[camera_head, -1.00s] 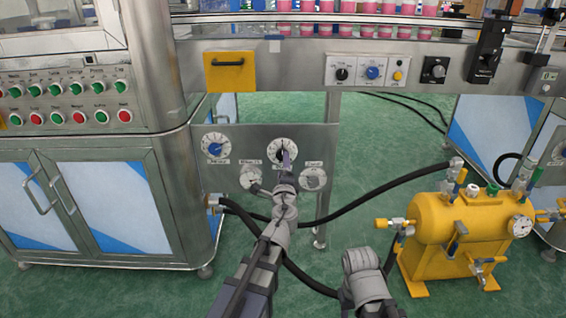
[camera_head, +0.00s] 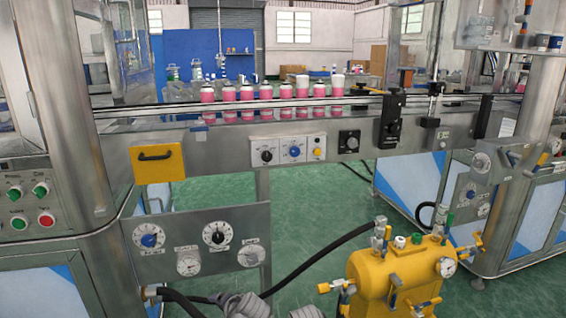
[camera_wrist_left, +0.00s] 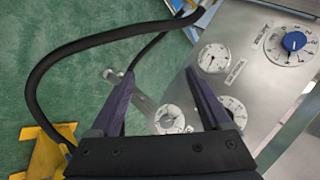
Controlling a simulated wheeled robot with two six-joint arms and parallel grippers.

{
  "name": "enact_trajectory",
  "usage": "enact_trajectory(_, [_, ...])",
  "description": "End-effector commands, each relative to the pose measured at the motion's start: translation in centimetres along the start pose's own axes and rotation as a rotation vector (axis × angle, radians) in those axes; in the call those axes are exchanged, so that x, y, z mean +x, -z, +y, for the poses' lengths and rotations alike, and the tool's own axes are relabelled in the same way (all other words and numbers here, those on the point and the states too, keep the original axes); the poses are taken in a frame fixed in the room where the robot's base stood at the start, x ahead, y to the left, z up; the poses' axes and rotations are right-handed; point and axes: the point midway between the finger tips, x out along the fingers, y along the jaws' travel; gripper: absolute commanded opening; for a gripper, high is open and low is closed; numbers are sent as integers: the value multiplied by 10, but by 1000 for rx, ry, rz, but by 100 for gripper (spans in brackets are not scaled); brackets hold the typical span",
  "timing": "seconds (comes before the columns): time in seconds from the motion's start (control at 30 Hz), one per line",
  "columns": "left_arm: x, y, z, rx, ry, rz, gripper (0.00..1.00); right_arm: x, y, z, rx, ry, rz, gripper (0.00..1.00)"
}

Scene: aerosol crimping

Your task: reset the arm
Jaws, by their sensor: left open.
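My left gripper (camera_wrist_left: 160,73) shows in the left wrist view with its two dark fingers wide apart and nothing between them. Beyond the fingers is a steel dial panel (camera_wrist_left: 245,75) with a blue-knobbed dial (camera_wrist_left: 293,41) and several small gauges. The panel also shows at the lower left of the head view (camera_head: 165,215). Grey links of mine show at the bottom edge of the head view, but no fingers can be made out there. My right gripper is not in view.
A yellow tank (camera_head: 395,280) with valves and a gauge stands at the lower right. A black hose (camera_head: 310,262) runs towards it from the left. Green floor lies open behind.

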Motion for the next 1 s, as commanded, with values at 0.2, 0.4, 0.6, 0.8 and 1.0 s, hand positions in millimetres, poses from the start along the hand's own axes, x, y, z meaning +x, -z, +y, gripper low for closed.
enact_trajectory(0.2, [-70, -39, 83, -109, -391, -254, 81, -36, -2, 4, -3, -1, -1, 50])
enact_trajectory(0.4, [-137, -63, 131, -107, -653, -435, 81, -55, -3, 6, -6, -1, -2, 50])
enact_trajectory(0.6, [-168, -49, 97, -111, -653, -436, 81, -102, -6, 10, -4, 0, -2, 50])
enact_trajectory(0.8, [-205, -34, 59, -114, -652, -436, 81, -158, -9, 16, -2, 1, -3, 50])
enact_trajectory(1.0, [-252, -14, 12, -116, -652, -437, 81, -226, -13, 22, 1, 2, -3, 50])
